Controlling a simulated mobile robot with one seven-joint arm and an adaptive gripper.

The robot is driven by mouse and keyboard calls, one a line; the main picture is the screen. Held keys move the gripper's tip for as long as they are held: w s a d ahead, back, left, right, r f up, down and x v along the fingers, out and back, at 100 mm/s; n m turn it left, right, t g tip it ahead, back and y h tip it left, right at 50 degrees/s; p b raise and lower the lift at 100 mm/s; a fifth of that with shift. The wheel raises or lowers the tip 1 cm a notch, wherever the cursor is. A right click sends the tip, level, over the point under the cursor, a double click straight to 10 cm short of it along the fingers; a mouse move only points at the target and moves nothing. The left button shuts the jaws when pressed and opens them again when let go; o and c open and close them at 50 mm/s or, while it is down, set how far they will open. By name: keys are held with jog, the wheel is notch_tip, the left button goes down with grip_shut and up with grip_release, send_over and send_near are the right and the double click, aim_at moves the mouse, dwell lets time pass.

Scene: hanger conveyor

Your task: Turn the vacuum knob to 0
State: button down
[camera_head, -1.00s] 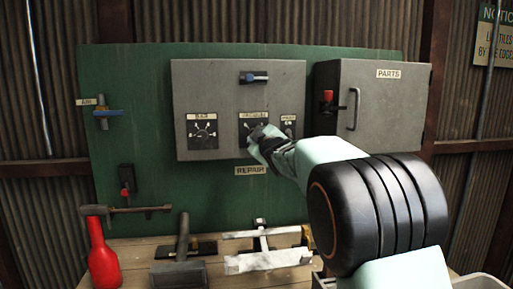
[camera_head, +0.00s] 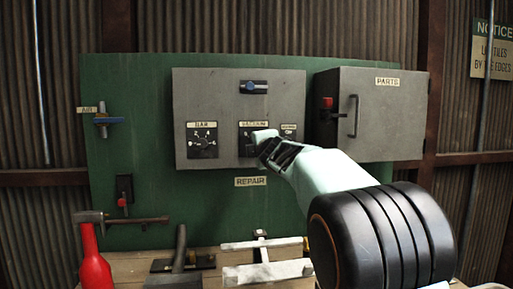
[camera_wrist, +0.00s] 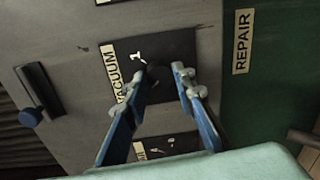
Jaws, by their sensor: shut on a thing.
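The grey control box (camera_head: 222,100) hangs on the green board and carries a dial labelled VACUUM (camera_head: 253,124). My gripper (camera_head: 262,138) is at that dial and covers most of it in the head view. In the wrist view, the black vacuum dial plate (camera_wrist: 178,48) has a white mark near its label. The dark vacuum knob (camera_wrist: 156,73) sits between my two blue-and-grey fingers, which are shut on it. The knob's pointer and the number it points to cannot be made out.
A similar dial (camera_head: 203,141) is left of the vacuum dial, and a smaller labelled plate (camera_head: 288,131) is close on its right. A blue-handled switch (camera_head: 253,87) is above. The grey PARTS cabinet (camera_head: 385,118) stands to the right. Tools lie on the bench below.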

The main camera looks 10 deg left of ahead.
jog(key=shift+n, duration=0.5)
jog(key=c, duration=1.6)
grip_release()
jog(key=v, duration=1.2)
